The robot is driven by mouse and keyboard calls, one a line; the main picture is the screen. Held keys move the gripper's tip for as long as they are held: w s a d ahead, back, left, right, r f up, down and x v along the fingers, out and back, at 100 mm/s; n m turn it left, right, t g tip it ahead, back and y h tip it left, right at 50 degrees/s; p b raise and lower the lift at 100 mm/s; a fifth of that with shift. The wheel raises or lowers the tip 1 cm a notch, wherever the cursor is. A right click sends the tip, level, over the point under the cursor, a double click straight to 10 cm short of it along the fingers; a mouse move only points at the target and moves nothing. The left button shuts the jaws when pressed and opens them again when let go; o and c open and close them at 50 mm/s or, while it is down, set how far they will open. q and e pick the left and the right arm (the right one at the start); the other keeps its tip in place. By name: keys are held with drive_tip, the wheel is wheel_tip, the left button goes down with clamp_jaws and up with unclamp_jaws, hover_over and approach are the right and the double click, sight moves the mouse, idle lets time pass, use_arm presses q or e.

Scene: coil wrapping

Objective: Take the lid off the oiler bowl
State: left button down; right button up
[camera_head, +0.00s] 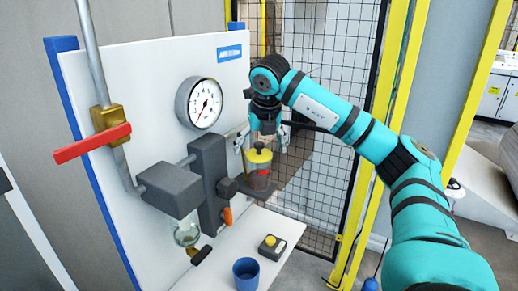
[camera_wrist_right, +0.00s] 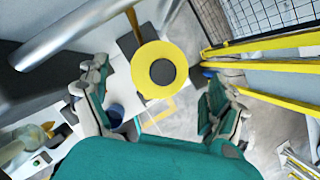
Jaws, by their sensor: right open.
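The oiler bowl (camera_head: 259,179) is a clear cup with something red inside, mounted at the right end of the dark grey block on the panel. Its yellow lid (camera_head: 258,157) with a dark knob is on top of it. In the right wrist view the lid (camera_wrist_right: 141,76) shows from above as a yellow disc with a dark centre. My right gripper (camera_head: 262,142) is open just above the lid and points down. In the wrist view its fingers (camera_wrist_right: 155,80) stand apart on either side of the lid, touching nothing I can make out. My left gripper is not in view.
A white panel (camera_head: 140,70) carries a gauge (camera_head: 204,103), a red-handled valve (camera_head: 92,142) and a grey block (camera_head: 208,180). On the white shelf below stand a blue cup (camera_head: 246,273) and a dark box with a yellow button (camera_head: 271,246). A mesh fence (camera_head: 325,45) stands behind.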

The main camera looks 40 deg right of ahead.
drive_tip(key=shift+x, duration=1)
drive_tip(key=shift+r, duration=0.1)
drive_tip(key=shift+c, duration=0.4)
drive_tip(key=shift+c, duration=1.3)
drive_tip(key=c, duration=0.8)
drive_tip(key=shift+r, duration=0.1)
drive_tip(key=shift+c, duration=0.2)
